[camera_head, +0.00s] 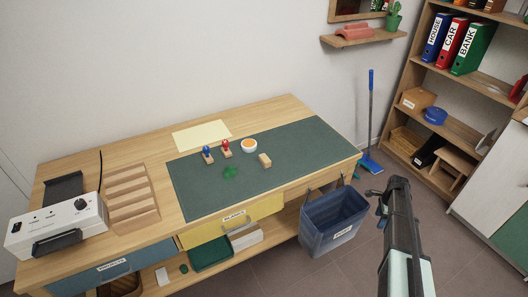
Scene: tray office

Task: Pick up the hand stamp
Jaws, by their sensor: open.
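Two small hand stamps stand on the green desk mat (300,150). One has a blue knob (207,154), and the other, just right of it, has a red knob (226,148). Both seem to have light wooden bases. A small wooden block (265,160) lies to their right; I cannot tell if it is also a stamp. My gripper (378,208) is at the lower right, off the desk's right end, beyond the blue bin and far from the stamps. It is open, and nothing shows between its fingers.
An orange-topped round dish (249,145), a green splotch (230,171) and a yellow sheet (202,134) are near the stamps. A blue bin (333,222) stands between the desk and my arm. A white machine (55,224) and a slotted wooden tray (131,198) are at left.

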